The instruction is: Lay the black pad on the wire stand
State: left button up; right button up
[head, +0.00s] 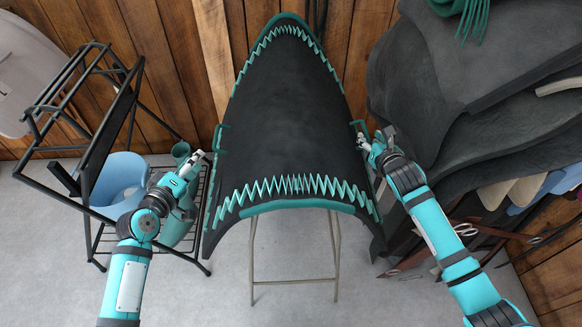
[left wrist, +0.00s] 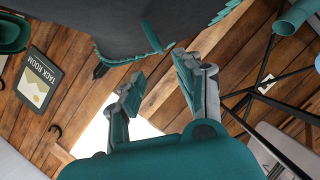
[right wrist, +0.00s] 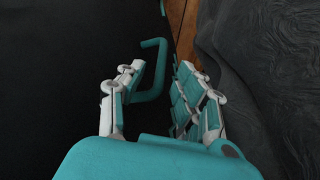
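The black pad (head: 290,120) fills the middle of the head view, arched, with teal zigzag trim and a teal handle on each side. The thin metal legs of the wire stand (head: 252,262) show below its near edge; the stand's top is hidden, so I cannot tell how the pad bears on it. My left gripper (head: 208,156) is open beside the pad's left edge. In the left wrist view its fingers are apart, with the pad (left wrist: 150,10) beyond them. My right gripper (head: 364,138) is at the right edge; its fingers are apart near the teal handle (right wrist: 152,75).
A black metal rack (head: 90,130) holding a pale blue bucket (head: 122,180) stands at left, close to my left arm. Dark draped covers (head: 450,90) crowd the right side near my right arm. A wooden wall is behind. The grey floor in front is clear.

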jog(key=v, duration=0.8)
jog(key=shift+s+r, duration=0.15)
jog(key=shift+s, duration=0.05)
